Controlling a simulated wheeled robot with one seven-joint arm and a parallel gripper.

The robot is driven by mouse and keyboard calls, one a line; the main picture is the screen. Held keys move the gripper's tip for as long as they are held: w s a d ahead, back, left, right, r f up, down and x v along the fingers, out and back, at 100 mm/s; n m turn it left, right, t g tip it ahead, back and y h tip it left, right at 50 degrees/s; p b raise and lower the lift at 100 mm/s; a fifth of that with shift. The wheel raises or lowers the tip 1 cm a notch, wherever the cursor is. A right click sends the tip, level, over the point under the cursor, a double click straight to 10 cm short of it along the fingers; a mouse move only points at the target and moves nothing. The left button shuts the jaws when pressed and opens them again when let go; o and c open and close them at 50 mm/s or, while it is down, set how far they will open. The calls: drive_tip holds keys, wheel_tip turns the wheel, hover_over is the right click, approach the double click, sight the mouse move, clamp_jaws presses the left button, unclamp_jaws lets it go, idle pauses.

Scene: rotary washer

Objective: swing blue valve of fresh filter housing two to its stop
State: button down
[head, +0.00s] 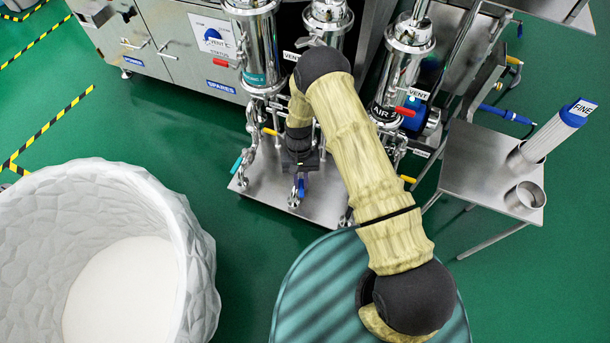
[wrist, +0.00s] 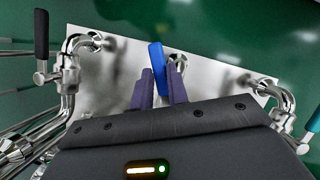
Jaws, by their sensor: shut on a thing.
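The blue valve handle (wrist: 157,60) stands between the two purple fingers of my gripper (wrist: 160,90) in the wrist view. My gripper is shut on it, and its tip sticks out beyond the fingers. In the head view the blue handle (head: 301,187) shows just below my gripper (head: 300,175), low over the steel base plate (head: 262,188). The middle filter housing (head: 327,14) stands behind my arm, which hides its lower part. The valve body is hidden under the gripper, so I cannot tell which housing it belongs to.
Steel pipes and a black-handled valve (wrist: 41,45) stand left of my gripper; a teal handle (wrist: 313,118) is at right. Housings with red handles flank my arm. A side table (head: 480,165) holds a FINE filter (head: 550,135). A white bin (head: 190,240) stands front left.

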drive_tip(key=m, duration=0.1)
drive_tip(key=a+m+y+p, duration=0.1)
drive_tip(key=shift+s+a+r+m, duration=0.1)
drive_tip(key=shift+a+r+m, duration=0.1)
drive_tip(key=shift+m, duration=0.2)
drive_tip(key=shift+a+f+m+y+p, duration=0.15)
drive_tip(key=shift+a+m+y+p, duration=0.45)
drive_tip(key=shift+m, duration=0.6)
drive_tip(key=shift+w+a, duration=0.1)
drive_tip(key=shift+w, duration=0.1)
drive_tip(key=c, duration=1.4)
unclamp_jaws()
drive_tip(key=shift+o, duration=0.2)
wheel_tip(320, 180, up, 10)
drive_tip(key=p, duration=0.4)
drive_tip(key=shift+f, duration=0.1)
